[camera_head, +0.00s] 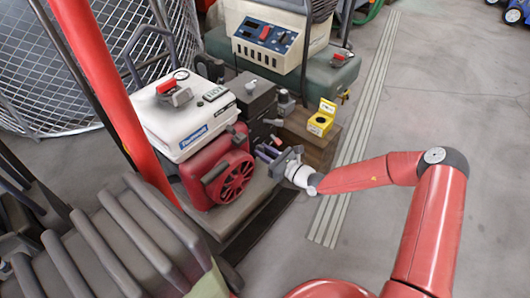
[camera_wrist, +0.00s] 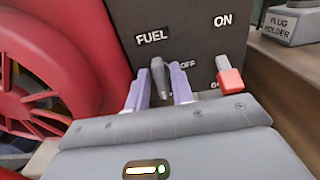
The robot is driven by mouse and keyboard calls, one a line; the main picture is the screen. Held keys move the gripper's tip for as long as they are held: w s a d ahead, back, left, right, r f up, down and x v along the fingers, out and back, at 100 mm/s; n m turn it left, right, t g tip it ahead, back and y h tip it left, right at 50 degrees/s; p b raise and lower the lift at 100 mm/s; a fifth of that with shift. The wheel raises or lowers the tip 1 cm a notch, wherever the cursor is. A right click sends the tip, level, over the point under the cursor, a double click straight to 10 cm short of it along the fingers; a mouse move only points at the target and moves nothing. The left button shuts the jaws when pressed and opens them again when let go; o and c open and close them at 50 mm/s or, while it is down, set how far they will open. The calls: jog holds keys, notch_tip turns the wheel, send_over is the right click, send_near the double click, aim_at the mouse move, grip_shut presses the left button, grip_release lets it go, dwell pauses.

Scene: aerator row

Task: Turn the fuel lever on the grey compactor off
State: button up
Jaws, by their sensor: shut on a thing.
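The fuel lever (camera_wrist: 158,76) is a small grey handle on a dark panel (camera_wrist: 190,30), below a FUEL label (camera_wrist: 152,37). It stands roughly upright in the wrist view, and an OFF label (camera_wrist: 187,63) is just to its right. My gripper (camera_wrist: 160,90) has its two pale purple fingers on either side of the lever, shut on it. In the head view, my gripper (camera_head: 268,153) reaches from the right to the side of a machine with a white tank (camera_head: 185,118) and red fan cover (camera_head: 232,180). The lever itself cannot be made out there.
A red-capped switch (camera_wrist: 229,78) sits right of the lever, below an ON label (camera_wrist: 223,20). A plug holder (camera_wrist: 292,24) is farther right. A yellow block (camera_head: 322,118) stands on a brown box behind my gripper. Open floor (camera_head: 430,90) lies to the right.

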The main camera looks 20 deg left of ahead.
jog(key=shift+n+p, duration=0.3)
jog(key=n+p, duration=0.1)
jog(key=n, duration=0.1)
jog(key=shift+r+n+p, duration=0.1)
jog(key=shift+n+p, duration=0.2)
jog(key=shift+p, duration=0.05)
jog(key=n+p, duration=0.1)
jog(key=n, duration=0.4)
jog(key=shift+s+n, duration=0.1)
jog(key=shift+n, duration=0.2)
jog(key=n, duration=0.2)
jog(key=n+b, duration=0.1)
jog(key=n, duration=0.1)
jog(key=shift+f, duration=0.3)
jog(key=shift+n+b, duration=1.2)
jog(key=shift+n, duration=1.3)
jog(key=o, duration=0.7)
